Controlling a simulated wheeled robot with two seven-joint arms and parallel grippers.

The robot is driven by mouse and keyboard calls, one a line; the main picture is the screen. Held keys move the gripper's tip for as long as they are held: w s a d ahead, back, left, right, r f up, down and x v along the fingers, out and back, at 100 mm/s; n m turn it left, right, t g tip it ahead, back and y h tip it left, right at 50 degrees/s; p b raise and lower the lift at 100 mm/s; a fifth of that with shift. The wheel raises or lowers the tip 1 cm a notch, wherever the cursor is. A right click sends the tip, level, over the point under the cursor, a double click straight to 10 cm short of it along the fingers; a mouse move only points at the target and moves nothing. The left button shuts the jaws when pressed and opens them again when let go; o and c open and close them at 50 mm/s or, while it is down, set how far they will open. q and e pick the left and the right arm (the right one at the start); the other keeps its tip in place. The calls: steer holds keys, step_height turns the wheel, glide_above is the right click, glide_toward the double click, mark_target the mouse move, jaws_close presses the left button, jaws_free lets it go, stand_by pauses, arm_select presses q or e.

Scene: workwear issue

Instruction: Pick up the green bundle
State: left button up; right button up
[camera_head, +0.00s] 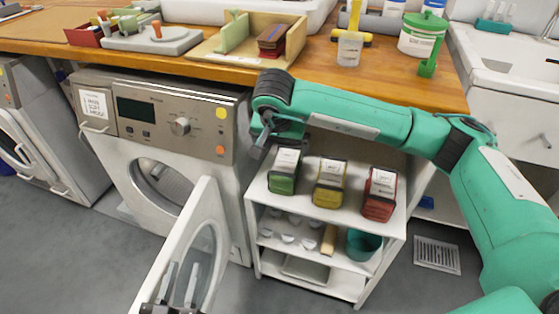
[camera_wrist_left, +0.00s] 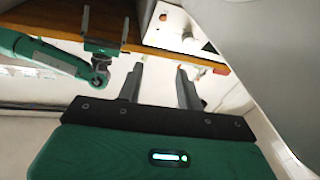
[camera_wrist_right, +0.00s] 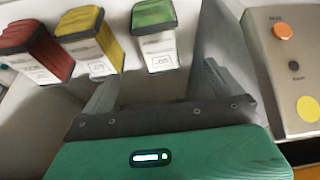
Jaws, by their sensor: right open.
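The green bundle (camera_head: 284,171), a folded dark green cloth with a white paper band, sits at the left of a row on the white shelf unit's top. It also shows at the top of the right wrist view (camera_wrist_right: 153,35), beyond my fingertips. My right gripper (camera_head: 262,143) is above and just left of it, open and empty, not touching it. In the right wrist view its fingers (camera_wrist_right: 160,85) are spread apart. My left gripper (camera_head: 179,284) is low by the open washer door, its fingers (camera_wrist_left: 159,80) apart with nothing between them.
A yellow bundle (camera_head: 329,184) and a red bundle (camera_head: 380,194) stand to the right on the shelf unit (camera_head: 330,217). The washer (camera_head: 170,140) stands close on the left, its door (camera_head: 185,255) swung open. The wooden counter (camera_head: 390,75) overhangs behind.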

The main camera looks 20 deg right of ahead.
mark_target(286, 161)
steer(key=x, duration=0.2)
steer(key=b+x, duration=0.1)
steer(key=x, duration=0.4)
steer(key=shift+w+d+r, duration=0.15)
steer(key=shift+w+d, duration=0.1)
steer(key=shift+w, duration=0.05)
steer(key=shift+b+x, duration=0.35)
steer(key=shift+x, duration=0.4)
steer(key=b+x, duration=0.1)
steer(key=x, duration=0.3)
steer(key=shift+w+d, duration=0.1)
steer(key=shift+d, duration=0.05)
steer(key=shift+w+f, duration=0.15)
steer(key=shift+f, duration=0.1)
arm_select(q)
steer(key=a+r+t, duration=0.4)
steer(key=r+t, duration=0.4)
steer(key=r, duration=0.4)
steer(key=shift+s+r+h, duration=0.3)
steer(key=shift+s, duration=0.1)
arm_select(e)
steer(key=c, duration=1.2)
steer(key=shift+d+r, duration=0.1)
steer(key=shift+c, duration=0.2)
